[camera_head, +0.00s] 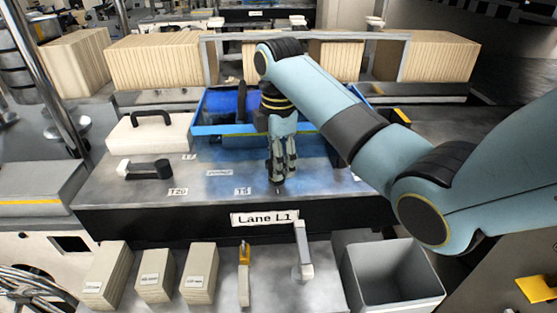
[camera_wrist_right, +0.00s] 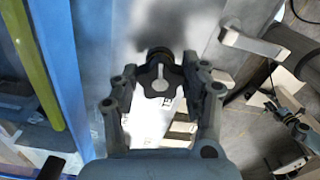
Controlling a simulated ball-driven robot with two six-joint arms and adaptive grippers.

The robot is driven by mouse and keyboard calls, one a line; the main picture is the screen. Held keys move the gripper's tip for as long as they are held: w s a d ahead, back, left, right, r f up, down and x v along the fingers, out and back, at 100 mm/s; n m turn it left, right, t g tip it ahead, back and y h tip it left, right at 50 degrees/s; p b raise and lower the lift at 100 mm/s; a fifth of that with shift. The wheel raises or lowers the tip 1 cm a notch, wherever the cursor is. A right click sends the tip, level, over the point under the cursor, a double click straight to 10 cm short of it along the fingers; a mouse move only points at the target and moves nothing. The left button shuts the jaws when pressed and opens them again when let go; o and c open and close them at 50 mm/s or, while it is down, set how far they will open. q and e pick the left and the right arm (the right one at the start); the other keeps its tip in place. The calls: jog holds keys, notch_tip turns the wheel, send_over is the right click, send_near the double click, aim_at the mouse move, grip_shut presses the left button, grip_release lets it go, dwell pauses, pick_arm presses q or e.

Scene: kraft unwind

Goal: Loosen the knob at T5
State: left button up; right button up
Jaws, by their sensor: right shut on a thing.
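The T5 label (camera_head: 243,190) lies on the grey bench top (camera_head: 210,170), left of my right gripper (camera_head: 280,168). The gripper points down at the bench near its front edge. In the right wrist view a dark lobed knob (camera_wrist_right: 160,76) with a pale pointer mark sits between the two fingertips of this gripper (camera_wrist_right: 164,72). The fingers are shut on the knob from both sides. In the head view the knob is mostly hidden by the fingers. My left gripper is out of view.
A blue-rimmed tray (camera_head: 203,130) stands just behind the gripper. The Lane L1 sign (camera_head: 264,217) is on the front face. Below stand cartons (camera_head: 199,275), a grey lever (camera_head: 303,252) and a grey bin (camera_head: 390,290).

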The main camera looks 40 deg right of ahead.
jog(key=shift+s+f+n, duration=0.2)
jog(key=shift+f+n, duration=0.05)
jog(key=shift+n, duration=0.35)
dwell(0.4)
jog(key=o, duration=1.2)
jog(key=shift+w+d+r, duration=0.1)
jog(key=shift+w, duration=0.05)
jog(key=shift+c, duration=0.2)
jog(key=shift+r, duration=0.1)
